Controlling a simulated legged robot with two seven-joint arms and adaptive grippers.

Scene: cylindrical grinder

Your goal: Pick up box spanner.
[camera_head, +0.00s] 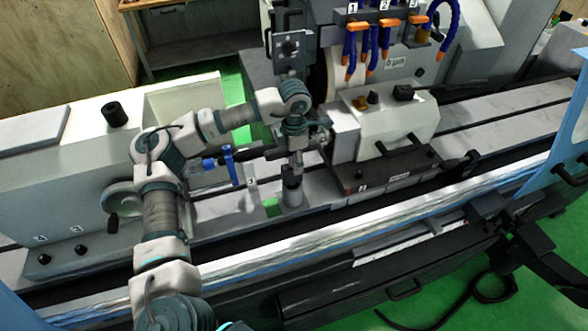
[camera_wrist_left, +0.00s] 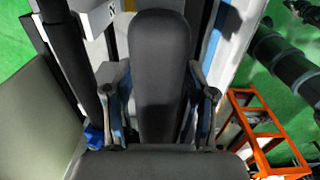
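My left arm reaches in from the lower left of the head view. I cannot pick out the box spanner for certain.
A blue lever (camera_head: 228,163) stands close left of the gripper. Blue hoses (camera_head: 372,50) hang behind. An orange frame (camera_wrist_left: 255,125) stands on the floor at right in the wrist view.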

